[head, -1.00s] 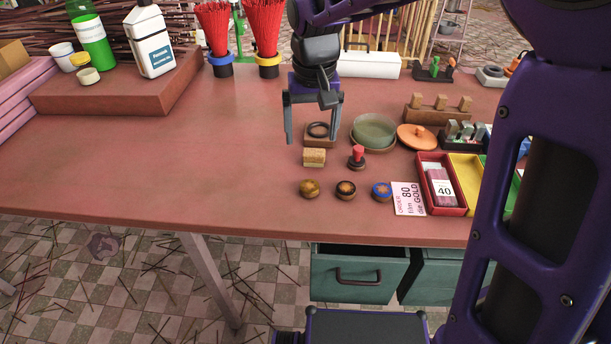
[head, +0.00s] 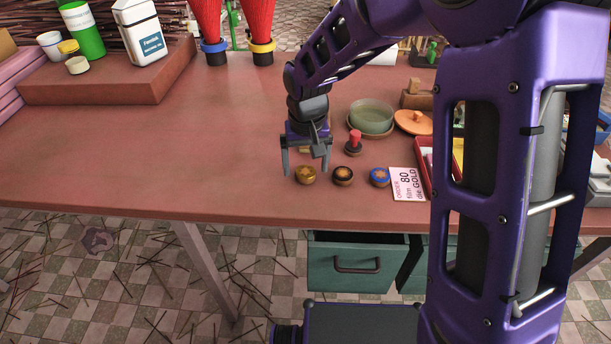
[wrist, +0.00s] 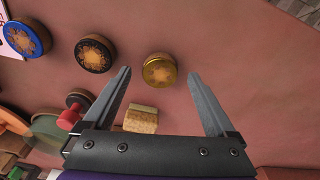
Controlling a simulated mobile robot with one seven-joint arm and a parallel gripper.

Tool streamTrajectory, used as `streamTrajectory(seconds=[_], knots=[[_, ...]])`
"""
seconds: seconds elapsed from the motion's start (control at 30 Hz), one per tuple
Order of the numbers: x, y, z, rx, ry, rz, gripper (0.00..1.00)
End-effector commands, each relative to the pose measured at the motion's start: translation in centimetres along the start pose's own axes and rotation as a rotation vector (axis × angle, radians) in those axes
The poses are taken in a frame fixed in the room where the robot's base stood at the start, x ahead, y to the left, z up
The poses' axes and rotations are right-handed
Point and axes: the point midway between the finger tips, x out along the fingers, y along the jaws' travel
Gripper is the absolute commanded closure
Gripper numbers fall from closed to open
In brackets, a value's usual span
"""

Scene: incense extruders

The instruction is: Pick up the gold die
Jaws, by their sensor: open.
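The gold die (head: 306,175) is a small round gold-topped disc at the left end of a row near the table's front edge. It also shows in the wrist view (wrist: 160,70), ahead of and between the fingertip lines. My gripper (head: 306,171) is open and empty, pointing down just behind and above the gold die, apart from it as far as I can tell. In the wrist view my gripper (wrist: 158,73) has its fingers spread on either side of the die. A black-rimmed die (head: 343,176) and a blue-rimmed die (head: 380,177) stand to its right.
An order card (head: 405,184) reading "80", "film" and "die GOLD" lies right of the dies. A red-topped stamp (head: 354,142), a green bowl (head: 371,117) and a wooden block (wrist: 141,119) are close by.

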Motion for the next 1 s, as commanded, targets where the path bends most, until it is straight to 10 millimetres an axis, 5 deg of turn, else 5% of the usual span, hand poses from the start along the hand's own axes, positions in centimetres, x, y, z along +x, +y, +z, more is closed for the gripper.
streamTrajectory(seconds=[0.3,0.8,1.0], knots=[[1.33,0.01,-0.04,-0.001,0.001,0.000,0.09],[1.30,0.01,-0.05,0.000,0.001,0.000,0.97],[1.26,0.00,-0.09,-0.001,0.002,0.000,1.00]])
